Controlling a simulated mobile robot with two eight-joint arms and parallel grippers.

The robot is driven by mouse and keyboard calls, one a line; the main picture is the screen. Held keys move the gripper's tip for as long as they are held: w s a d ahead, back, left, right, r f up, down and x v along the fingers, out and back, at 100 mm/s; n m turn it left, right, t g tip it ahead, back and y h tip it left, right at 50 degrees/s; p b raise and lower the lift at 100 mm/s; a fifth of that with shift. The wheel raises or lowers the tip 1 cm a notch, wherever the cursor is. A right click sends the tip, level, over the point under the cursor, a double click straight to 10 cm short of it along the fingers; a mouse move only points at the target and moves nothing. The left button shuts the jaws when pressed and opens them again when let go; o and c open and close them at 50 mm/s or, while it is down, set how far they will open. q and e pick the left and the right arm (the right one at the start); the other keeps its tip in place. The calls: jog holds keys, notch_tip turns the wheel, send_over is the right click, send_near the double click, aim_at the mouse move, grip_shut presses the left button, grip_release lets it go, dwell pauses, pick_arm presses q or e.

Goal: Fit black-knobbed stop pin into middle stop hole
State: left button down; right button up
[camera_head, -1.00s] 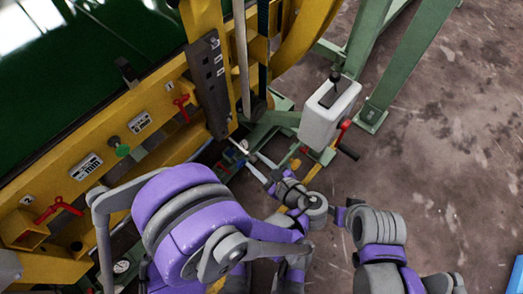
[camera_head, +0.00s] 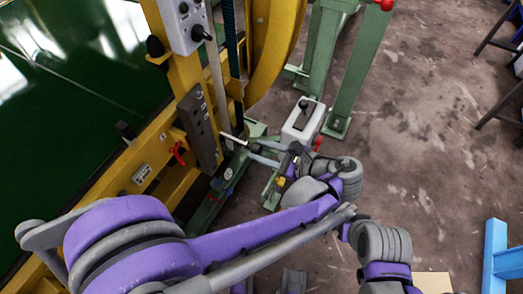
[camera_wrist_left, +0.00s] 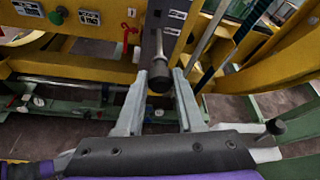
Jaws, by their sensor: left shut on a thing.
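The black-knobbed stop pin is between the fingers of my left gripper (camera_wrist_left: 160,92). Its black knob (camera_wrist_left: 158,80) shows between the fingertips in the left wrist view, with the stem reaching away from me. In the head view my left gripper (camera_head: 262,150) points left, and the pin's pale shaft (camera_head: 233,138) sticks out ahead of it. The dark stop plate (camera_head: 197,125) on the yellow frame lies just left of the shaft tip, with small marks on its face. It also shows in the left wrist view (camera_wrist_left: 178,18). I cannot make out whether the tip touches the plate. My right gripper is not in view.
A white box (camera_head: 303,120) with a black lever stands close behind the gripper. Red handles (camera_head: 179,152) and labels sit on the yellow frame (camera_head: 165,165). A grey control box (camera_head: 185,22) is above the plate. Green legs (camera_head: 350,60) stand right; open floor lies beyond.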

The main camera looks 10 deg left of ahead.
aim_at(239, 141)
pick_arm(q)
jog(key=shift+w+a, duration=0.35)
jog(key=shift+a, duration=0.55)
jog(key=shift+w+a, duration=0.3)
jog(key=shift+a, duration=0.65)
jog(key=shift+w+a, duration=0.35)
jog(key=shift+a, duration=0.55)
jog(key=shift+w+a, duration=0.5)
jog(key=shift+a, duration=0.9)
jog(key=shift+w+a, duration=0.55)
jog(key=shift+a, duration=0.9)
jog(key=shift+w+a, duration=0.5)
jog(key=shift+a, duration=0.9)
jog(key=shift+c, duration=2.2)
grip_release()
jog(key=v, duration=1)
jog(key=shift+s+d+p, duration=0.2)
jog(key=shift+d+p, duration=0.15)
jog(key=shift+p, duration=0.1)
jog(key=shift+r, duration=0.1)
